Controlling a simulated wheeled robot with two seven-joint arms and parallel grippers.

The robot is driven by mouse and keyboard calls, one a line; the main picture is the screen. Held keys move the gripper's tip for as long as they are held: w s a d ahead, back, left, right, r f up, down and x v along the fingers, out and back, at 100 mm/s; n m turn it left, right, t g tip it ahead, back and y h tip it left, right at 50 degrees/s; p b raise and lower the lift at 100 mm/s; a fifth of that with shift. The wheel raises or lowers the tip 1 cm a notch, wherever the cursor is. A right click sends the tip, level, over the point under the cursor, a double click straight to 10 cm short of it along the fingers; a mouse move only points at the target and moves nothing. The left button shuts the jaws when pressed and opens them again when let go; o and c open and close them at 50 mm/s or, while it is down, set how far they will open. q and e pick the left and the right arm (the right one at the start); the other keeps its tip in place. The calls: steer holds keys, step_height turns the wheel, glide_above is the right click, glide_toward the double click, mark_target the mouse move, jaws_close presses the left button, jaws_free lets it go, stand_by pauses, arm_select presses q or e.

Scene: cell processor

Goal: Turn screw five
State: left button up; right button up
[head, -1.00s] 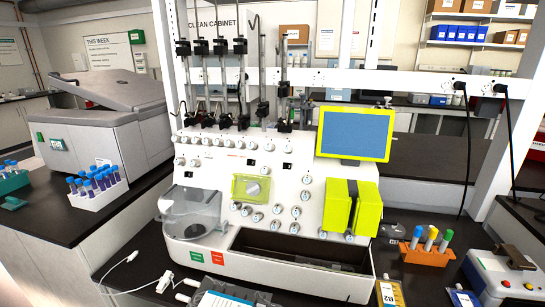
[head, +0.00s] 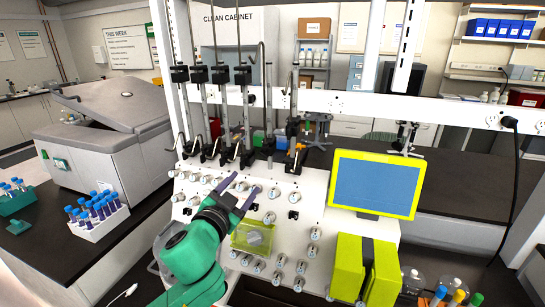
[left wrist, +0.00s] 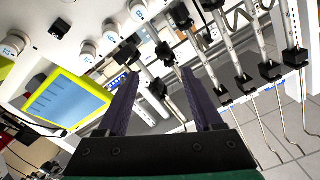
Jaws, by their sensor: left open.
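The white cell processor (head: 325,218) has several round white screws on its sloped panel, such as one at upper right (head: 295,197) and one right of my gripper (head: 269,217). I cannot tell which is number five. My left gripper (head: 240,190) is open and empty, its two purple fingers reaching over the upper rows of screws. One screw (head: 243,186) shows between the fingers; I cannot tell if they touch it. In the left wrist view my open fingers (left wrist: 161,76) have labelled screws (left wrist: 89,50) to their left. My right gripper is not in view.
Hanging rods with black clamps (head: 222,75) stand behind the panel. A yellow-framed screen (head: 375,184) is at the right, with a yellow-green pump block (head: 349,267) below it. A yellow-green box (head: 252,238) sits just under my gripper. A tube rack (head: 97,226) is at left.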

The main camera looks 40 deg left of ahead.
mark_target(263, 155)
arm_select(q)
steer(key=b+x, duration=0.1)
steer(key=x, duration=0.2)
steer(key=r+b+x, duration=0.1)
steer(key=x, duration=0.2)
steer(key=b+x, duration=0.2)
steer(key=x, duration=0.1)
steer(key=shift+w+r, duration=0.25)
steer(key=shift+r, duration=0.1)
steer(key=x, duration=0.3)
steer(key=shift+w+a+p, duration=0.1)
steer(key=shift+w+p, duration=0.15)
steer(key=shift+p, duration=0.1)
steer(key=shift+w, duration=0.1)
steer(key=shift+r, duration=0.2)
steer(key=shift+f, duration=0.1)
steer(key=shift+c, duration=0.6)
jaws_close()
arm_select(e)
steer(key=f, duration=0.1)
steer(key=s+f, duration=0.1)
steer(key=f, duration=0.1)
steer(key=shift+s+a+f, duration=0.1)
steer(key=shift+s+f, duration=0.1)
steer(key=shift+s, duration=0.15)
